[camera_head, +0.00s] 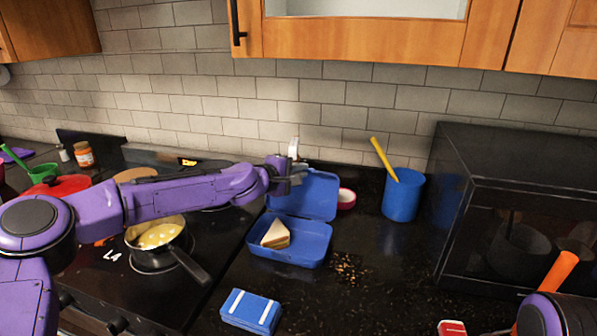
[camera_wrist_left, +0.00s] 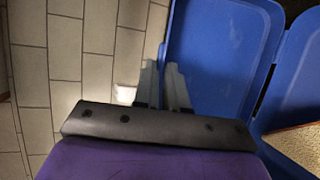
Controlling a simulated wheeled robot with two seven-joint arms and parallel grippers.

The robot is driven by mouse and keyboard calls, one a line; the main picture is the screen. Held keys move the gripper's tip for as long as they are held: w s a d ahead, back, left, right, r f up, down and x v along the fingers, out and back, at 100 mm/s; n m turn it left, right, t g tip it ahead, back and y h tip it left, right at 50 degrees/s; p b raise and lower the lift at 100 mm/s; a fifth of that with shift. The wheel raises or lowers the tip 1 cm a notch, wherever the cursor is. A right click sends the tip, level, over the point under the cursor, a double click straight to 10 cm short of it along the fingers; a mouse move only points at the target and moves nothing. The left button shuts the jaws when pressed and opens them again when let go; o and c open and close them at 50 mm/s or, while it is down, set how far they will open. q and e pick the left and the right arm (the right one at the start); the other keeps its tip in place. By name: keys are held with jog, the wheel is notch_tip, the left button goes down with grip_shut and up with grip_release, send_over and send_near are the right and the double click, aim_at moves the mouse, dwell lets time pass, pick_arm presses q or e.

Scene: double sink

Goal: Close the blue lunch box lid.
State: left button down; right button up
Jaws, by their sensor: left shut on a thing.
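The blue lunch box (camera_head: 297,250) stands open on the dark counter, with a sandwich (camera_head: 276,235) in its left part. Its lid (camera_head: 315,195) stands raised at the back, leaning away from the base. My left gripper (camera_head: 297,172) is at the lid's upper left edge. In the left wrist view the lid (camera_wrist_left: 215,50) fills the middle right, and the left gripper's fingers (camera_wrist_left: 163,72) are close together at the lid's edge, shut on it. The fingertips' exact contact is partly hidden. The sandwich shows at that view's lower right. My right gripper is not in view.
A blue cup (camera_head: 403,196) with a yellow utensil stands right of the box, near a black microwave (camera_head: 520,205). A blue striped pack (camera_head: 250,311) lies in front. A pan (camera_head: 160,240) sits on the stove at left, under my left arm. Crumbs (camera_head: 350,268) lie on the counter.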

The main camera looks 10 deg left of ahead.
pick_arm(q)
jog(key=shift+s+f, duration=0.1)
jog(key=shift+s, duration=0.05)
jog(key=s+f+b, duration=0.1)
jog(key=s+b, duration=0.2)
jog(key=s, duration=0.5)
jog(key=shift+a+f+b, duration=0.3)
jog(key=shift+f+b, duration=0.05)
jog(key=shift+b, duration=0.05)
jog(key=shift+s, duration=0.1)
dwell(0.4)
